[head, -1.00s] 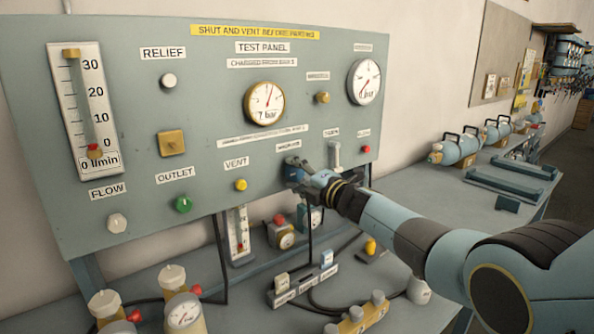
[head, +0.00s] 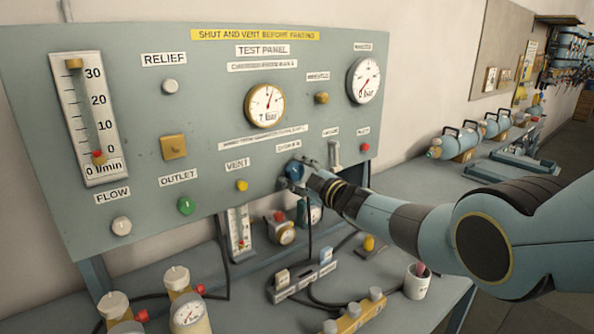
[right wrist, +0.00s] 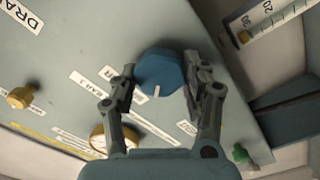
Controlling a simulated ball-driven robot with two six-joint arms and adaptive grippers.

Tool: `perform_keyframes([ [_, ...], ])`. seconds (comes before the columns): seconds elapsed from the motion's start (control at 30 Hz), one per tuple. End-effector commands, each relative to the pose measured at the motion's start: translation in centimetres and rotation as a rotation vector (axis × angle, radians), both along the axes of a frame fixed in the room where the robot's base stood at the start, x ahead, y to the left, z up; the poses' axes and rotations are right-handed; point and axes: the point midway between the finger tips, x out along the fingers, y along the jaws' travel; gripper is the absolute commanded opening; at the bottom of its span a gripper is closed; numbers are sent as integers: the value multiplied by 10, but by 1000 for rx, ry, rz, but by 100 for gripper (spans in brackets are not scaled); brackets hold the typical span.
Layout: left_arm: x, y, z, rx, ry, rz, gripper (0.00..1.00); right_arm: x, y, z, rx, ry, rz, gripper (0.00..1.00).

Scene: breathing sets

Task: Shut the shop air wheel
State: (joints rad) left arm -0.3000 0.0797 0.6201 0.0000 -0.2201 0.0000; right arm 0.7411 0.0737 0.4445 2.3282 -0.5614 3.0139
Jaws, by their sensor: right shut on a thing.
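A blue round wheel (head: 291,170) sits low on the grey-green test panel (head: 215,115), right of the VENT knob. The label above it is too blurred to read for certain. My right gripper (head: 299,175) reaches it from the right. In the right wrist view, the same wheel (right wrist: 158,70) lies between the two fingers of the gripper (right wrist: 160,82), one on each side. The gripper is shut on it. A white mark shows on the wheel's rim edge facing the gripper. My left gripper is not in view.
A yellow VENT knob (head: 242,185), green OUTLET knob (head: 185,206) and a pressure gauge (head: 265,105) are nearby on the panel. A small lever (head: 335,153) stands close right of my gripper. Hoses, fittings and a white mug (head: 418,282) occupy the bench below.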

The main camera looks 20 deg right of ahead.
Motion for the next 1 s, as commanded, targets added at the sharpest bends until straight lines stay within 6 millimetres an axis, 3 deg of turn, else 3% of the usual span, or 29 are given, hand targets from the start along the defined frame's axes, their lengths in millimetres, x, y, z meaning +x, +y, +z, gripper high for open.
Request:
perform_keyframes([
  [0.77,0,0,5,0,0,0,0,0,-1,-4,104,39,-4,15],
  [0.8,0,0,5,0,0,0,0,0,-1,-4,104,39,-4,48],
  [1.0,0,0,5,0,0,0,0,0,-1,-3,104,36,-3,71],
])
